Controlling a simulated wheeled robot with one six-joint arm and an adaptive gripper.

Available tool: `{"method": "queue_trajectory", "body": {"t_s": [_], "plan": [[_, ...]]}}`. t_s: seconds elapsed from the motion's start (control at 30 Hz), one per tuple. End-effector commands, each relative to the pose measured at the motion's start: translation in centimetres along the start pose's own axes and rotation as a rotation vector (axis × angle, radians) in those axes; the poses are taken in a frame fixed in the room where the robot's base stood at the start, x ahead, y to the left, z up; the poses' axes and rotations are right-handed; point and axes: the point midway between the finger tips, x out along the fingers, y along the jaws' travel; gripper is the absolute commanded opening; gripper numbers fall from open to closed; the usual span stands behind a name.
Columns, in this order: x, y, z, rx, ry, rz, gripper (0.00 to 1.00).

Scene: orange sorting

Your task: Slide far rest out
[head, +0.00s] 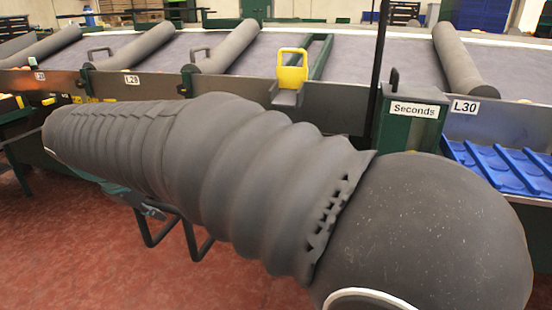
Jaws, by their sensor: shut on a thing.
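A grey conveyor (375,75) with slanted rollers runs across behind my arm. A yellow handle (292,71) stands at its near edge. A green post (410,118) carries a "Seconds" sign. Blue trays (508,166) lie at the right. Red floor (70,255) is open at the lower left.

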Motion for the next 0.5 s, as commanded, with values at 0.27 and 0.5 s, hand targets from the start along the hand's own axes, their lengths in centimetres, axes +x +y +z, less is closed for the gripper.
{"method": "queue_trajectory", "body": {"t_s": [0.27,0.5], "plan": [[-0.6,-1.2,-0.1,-0.002,0.001,-0.001,0.0],[-1.1,-2.1,0.0,-0.002,0.001,-0.001,0.0]]}}
